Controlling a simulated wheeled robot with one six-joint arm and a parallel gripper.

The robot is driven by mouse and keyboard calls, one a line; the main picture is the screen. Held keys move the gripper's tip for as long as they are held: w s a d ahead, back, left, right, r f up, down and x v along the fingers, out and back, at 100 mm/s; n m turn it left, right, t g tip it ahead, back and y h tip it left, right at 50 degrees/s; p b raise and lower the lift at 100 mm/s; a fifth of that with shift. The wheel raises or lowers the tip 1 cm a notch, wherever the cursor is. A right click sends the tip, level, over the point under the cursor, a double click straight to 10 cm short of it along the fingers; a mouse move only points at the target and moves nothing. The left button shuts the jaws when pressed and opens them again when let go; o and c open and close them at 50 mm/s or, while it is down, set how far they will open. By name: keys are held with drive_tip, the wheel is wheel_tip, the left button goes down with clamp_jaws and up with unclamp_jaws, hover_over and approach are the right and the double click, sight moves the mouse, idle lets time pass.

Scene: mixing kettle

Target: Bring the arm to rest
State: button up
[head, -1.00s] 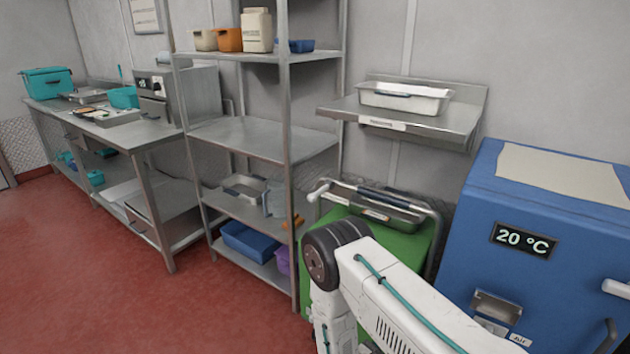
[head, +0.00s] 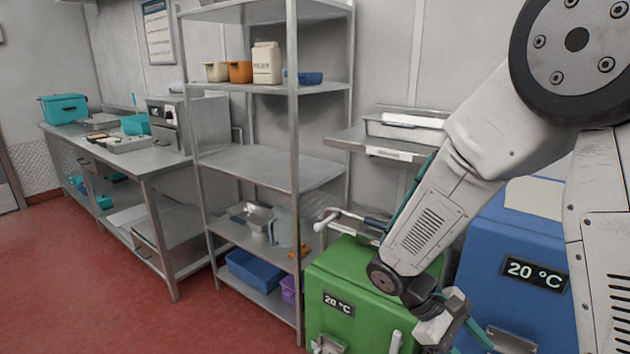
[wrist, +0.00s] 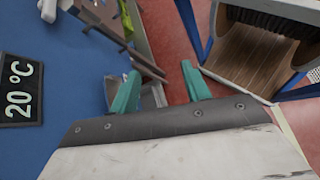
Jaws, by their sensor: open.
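My arm reaches in from the right in the head view, its elbow high and its forearm sloping down left. My gripper has two teal fingers (wrist: 160,88), spread apart with nothing between them in the wrist view. In the head view the wrist end hangs low in front of the green and blue units, and the fingertips cannot be made out clearly. The green unit (head: 335,275) has a 20 °C display. The blue unit (head: 490,240), also reading 20 °C, stands to its right and fills the left of the wrist view (wrist: 60,75).
A metal shelf rack (head: 250,168) holds tubs and bins left of the green unit. A wall shelf (head: 345,140) carries a white tray (head: 380,126). A steel bench (head: 150,158) runs along the left. Red floor (head: 90,270) is clear at front left.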

drive_tip(key=s+r+m+t+y, duration=0.3)
drive_tip(key=s+r, duration=0.3)
drive_tip(key=r, duration=0.3)
drive_tip(key=s+a+r+m+t+y, duration=0.1)
drive_tip(key=s+r+m+t+y, duration=0.3)
drive_tip(key=s+r, duration=0.3)
drive_tip(key=shift+a+r+y, duration=0.25)
drive_tip(key=shift+r+y, duration=0.6)
drive_tip(key=shift+y, duration=0.05)
idle(0.7)
